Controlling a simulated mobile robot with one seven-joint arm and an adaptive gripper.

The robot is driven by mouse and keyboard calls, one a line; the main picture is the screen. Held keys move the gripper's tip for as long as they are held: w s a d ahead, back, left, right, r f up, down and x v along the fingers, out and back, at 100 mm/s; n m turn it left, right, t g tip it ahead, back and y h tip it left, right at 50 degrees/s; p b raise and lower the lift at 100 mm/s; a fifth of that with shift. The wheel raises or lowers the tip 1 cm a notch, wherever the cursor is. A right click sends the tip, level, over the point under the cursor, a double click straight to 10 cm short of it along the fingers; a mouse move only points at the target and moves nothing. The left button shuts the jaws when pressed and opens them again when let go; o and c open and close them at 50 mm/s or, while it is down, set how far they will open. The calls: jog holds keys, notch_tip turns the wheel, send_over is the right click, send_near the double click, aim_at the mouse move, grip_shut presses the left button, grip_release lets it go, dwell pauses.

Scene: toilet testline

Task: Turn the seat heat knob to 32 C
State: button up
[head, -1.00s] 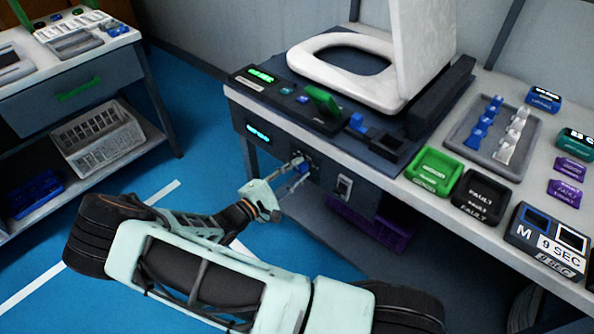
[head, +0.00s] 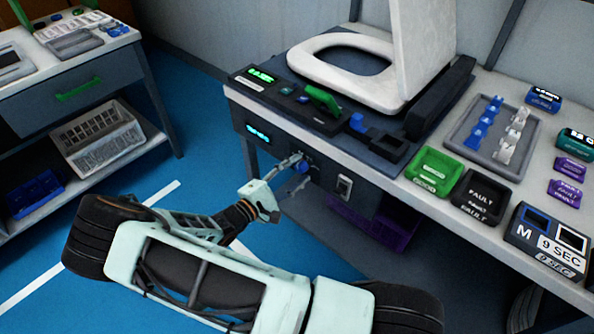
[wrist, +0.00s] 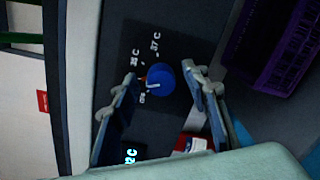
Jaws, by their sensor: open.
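The blue seat heat knob (wrist: 161,76) is on the dark front panel, between the two fingers of my gripper (wrist: 160,82) in the wrist view. A pale pointer line on the knob slants toward the lower left, near a small label I cannot read clearly. Labels that look like 35 C and 37 C stand above and left of it. A lit display (wrist: 130,156) at the bottom ends in "2 C"; its left part is hidden. In the head view, my gripper (head: 297,174) is open at the knob (head: 307,168). I cannot tell whether a finger touches it.
A rocker switch (head: 344,186) is right of the knob on the panel. A purple crate (head: 372,222) is below. The toilet seat (head: 341,57), a green lever (head: 323,99), and green (head: 433,172) and black (head: 481,198) bins are above. Blue floor is open at left.

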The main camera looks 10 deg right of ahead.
jog(key=v, duration=1.2)
jog(key=shift+d, duration=0.15)
